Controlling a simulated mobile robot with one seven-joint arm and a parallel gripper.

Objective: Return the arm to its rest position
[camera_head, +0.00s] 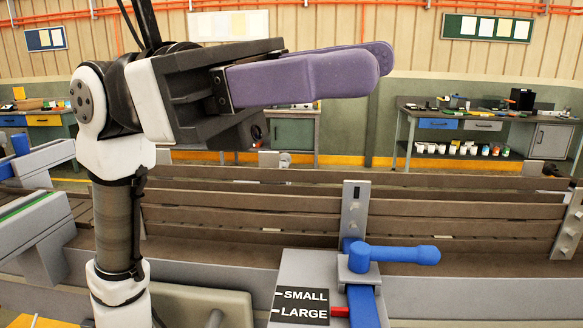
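My gripper (379,62) is at the upper middle, with its two purple fingers pointing right. The fingers are seen nearly side-on and the near one covers most of the far one, so the gap between them does not show. No object shows in the gripper. My white and black arm rises at the left and bends over to the right at the top. The gripper is in the air, apart from the blue lever handle (405,254) lower down.
A grey block with a black SMALL / LARGE label (301,306), a red pointer (340,311) and the blue lever stands in front. Long brown rails (470,228) run behind it. Workbenches (480,116) stand along the back wall. The air right of my gripper is clear.

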